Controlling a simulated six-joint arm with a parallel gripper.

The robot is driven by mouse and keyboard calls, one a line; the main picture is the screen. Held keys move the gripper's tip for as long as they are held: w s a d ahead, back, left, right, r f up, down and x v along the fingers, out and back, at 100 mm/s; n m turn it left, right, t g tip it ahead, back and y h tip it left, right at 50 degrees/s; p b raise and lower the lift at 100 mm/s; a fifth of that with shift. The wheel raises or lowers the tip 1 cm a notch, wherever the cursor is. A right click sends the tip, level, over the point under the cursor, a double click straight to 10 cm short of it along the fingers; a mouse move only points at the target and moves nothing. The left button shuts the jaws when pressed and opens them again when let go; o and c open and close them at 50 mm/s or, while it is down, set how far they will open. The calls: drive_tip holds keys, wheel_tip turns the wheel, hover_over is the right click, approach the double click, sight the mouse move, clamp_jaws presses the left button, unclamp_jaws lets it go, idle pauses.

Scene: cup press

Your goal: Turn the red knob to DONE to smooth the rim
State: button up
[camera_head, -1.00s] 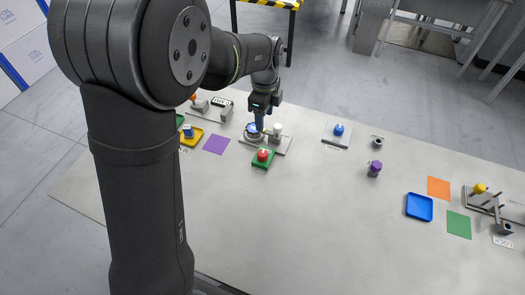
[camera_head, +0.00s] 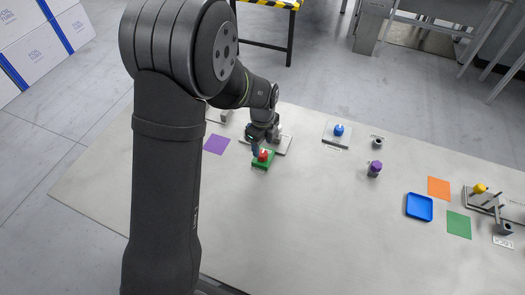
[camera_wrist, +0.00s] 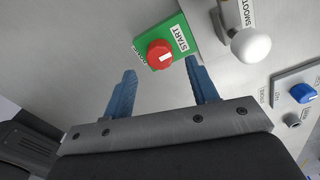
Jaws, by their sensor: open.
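The red knob (camera_head: 263,155) sits on a green base (camera_head: 259,165) on the table, left of the picture's middle. In the wrist view the red knob (camera_wrist: 160,55) shows a white mark on top. Its green base (camera_wrist: 183,35) has a START label on one side; the other label is partly hidden by the knob and too small to read surely. My gripper (camera_wrist: 160,75) is open and empty, its two blue fingers apart, with the knob showing between and beyond the fingertips. In the head view my gripper (camera_head: 259,147) is close to the knob; contact cannot be told.
A white ball-topped handle (camera_wrist: 250,45) on a plate marked SMOOTH stands right beside the green base. A blue knob (camera_head: 338,130), a grey cup (camera_head: 378,142) and a purple-topped piece (camera_head: 375,168) stand further right. A purple mat (camera_head: 216,144) lies left. The table's front is clear.

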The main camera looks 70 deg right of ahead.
sight(262, 153)
drive_tip(key=shift+f, duration=2.15)
drive_tip(key=shift+c, duration=0.2)
drive_tip(key=c, duration=0.9)
